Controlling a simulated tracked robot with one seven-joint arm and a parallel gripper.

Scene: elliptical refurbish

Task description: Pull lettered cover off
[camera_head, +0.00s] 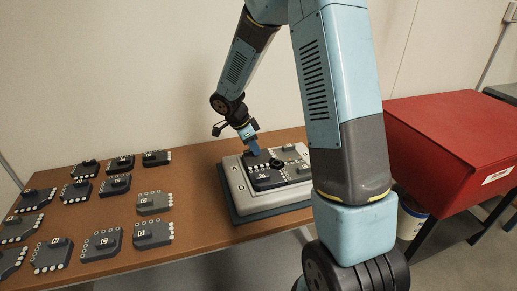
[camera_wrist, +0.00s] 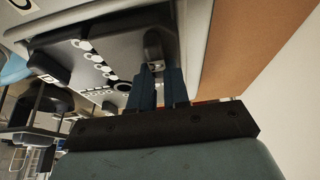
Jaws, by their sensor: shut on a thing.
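A grey housing (camera_head: 238,197) with dark lettered covers on it stands on the right part of the table. My gripper (camera_head: 254,153) reaches down to the cover at its back left (camera_head: 248,162). In the wrist view my gripper (camera_wrist: 161,72) is shut on a small raised grip (camera_wrist: 153,45) of a dark cover (camera_wrist: 122,48). The cover still appears seated on the housing; its letter is not readable.
Several dark lettered covers with pale round spots, one of them here (camera_head: 102,244), lie spread over the left of the brown table (camera_head: 195,180). A red bin (camera_head: 455,135) stands at the right. Bare table lies between the loose covers and the housing.

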